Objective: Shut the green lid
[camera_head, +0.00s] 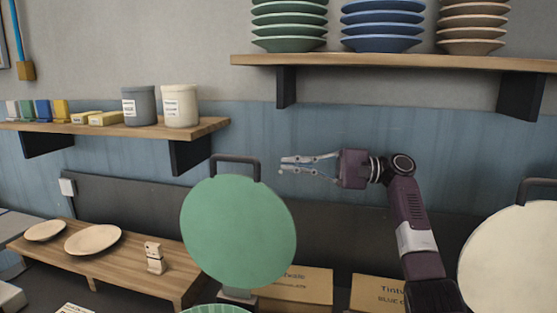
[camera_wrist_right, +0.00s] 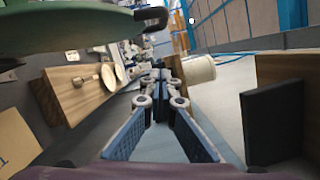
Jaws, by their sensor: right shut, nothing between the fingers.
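The round green lid (camera_head: 238,232) stands raised and nearly upright, with a dark handle (camera_head: 236,160) at its top edge. A ribbed green part (camera_head: 215,309) shows below it at the bottom edge, mostly cut off. My right gripper (camera_head: 281,164) is shut and empty, to the right of the handle and apart from it in the head view. In the right wrist view the gripper (camera_wrist_right: 160,78) has its fingers together, and the lid (camera_wrist_right: 70,33) spans the upper left with its handle (camera_wrist_right: 151,15). My left gripper is not in view.
A cream lid (camera_head: 515,260) stands raised at the right. Cardboard boxes (camera_head: 300,288) lie behind the green lid. A wooden stand with plates (camera_head: 93,239) is at the left. Wall shelves hold jars (camera_head: 180,106) and stacked plates (camera_head: 382,27).

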